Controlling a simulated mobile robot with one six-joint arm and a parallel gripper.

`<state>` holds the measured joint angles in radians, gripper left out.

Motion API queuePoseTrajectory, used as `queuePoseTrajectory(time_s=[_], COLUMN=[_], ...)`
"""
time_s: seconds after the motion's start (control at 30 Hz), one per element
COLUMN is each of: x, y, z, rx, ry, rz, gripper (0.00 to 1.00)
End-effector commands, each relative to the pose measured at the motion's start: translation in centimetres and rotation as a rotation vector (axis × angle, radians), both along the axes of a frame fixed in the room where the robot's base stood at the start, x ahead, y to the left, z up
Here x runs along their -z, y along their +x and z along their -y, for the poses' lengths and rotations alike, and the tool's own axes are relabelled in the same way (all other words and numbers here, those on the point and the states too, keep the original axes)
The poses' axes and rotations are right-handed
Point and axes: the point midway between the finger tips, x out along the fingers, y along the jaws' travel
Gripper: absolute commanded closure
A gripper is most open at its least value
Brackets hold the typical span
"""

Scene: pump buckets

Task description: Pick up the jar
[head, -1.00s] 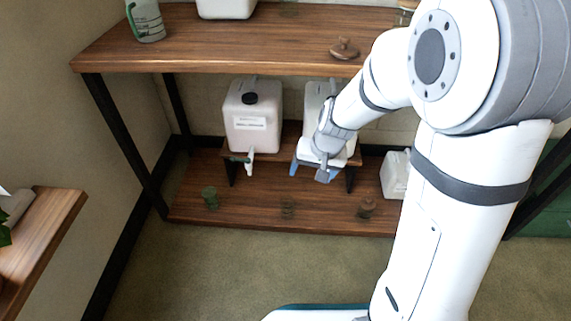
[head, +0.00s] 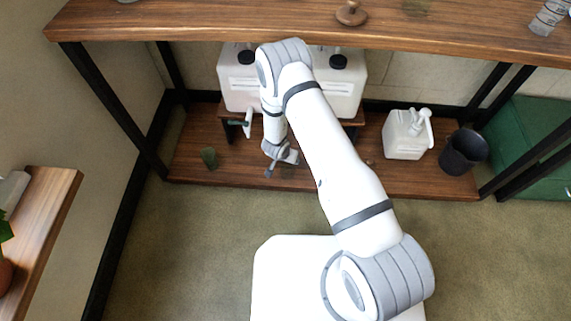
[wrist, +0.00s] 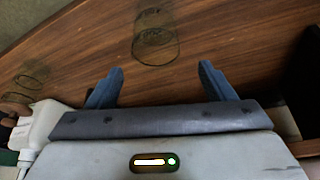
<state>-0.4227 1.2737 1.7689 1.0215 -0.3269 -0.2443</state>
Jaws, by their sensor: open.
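In the wrist view, a clear, dark-tinted glass jar (wrist: 156,42) stands upright on the wooden shelf, beyond my fingertips and roughly in line with the gap between them. A second glass jar (wrist: 30,78) stands at the left of that view. My gripper (wrist: 162,84) has its two blue fingers spread, with nothing between them. In the head view, my gripper (head: 280,170) is low over the bottom shelf, and a green-tinted jar (head: 208,157) stands to its left. My arm and gripper partly hide the shelf there, so I cannot tell which jar matches the wrist view.
White containers with black caps (head: 246,80) stand on a small riser behind my gripper, with a spigot (head: 247,122) hanging at the left. A white pump jug (head: 405,137) and a dark bucket (head: 464,152) stand to the right. The upper shelf (head: 200,22) overhangs.

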Motion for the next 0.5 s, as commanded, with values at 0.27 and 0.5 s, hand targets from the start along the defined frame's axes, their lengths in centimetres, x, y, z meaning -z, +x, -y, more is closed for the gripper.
queuePoseTrajectory(time_s=[0.27, 0.5], x=[3.1, 5.4], y=[0.1, 0.2], z=[-0.1, -0.1], rx=[-0.008, -0.015], ry=[-0.013, -0.012], rz=[0.001, 0.000], gripper=[0.24, 0.24])
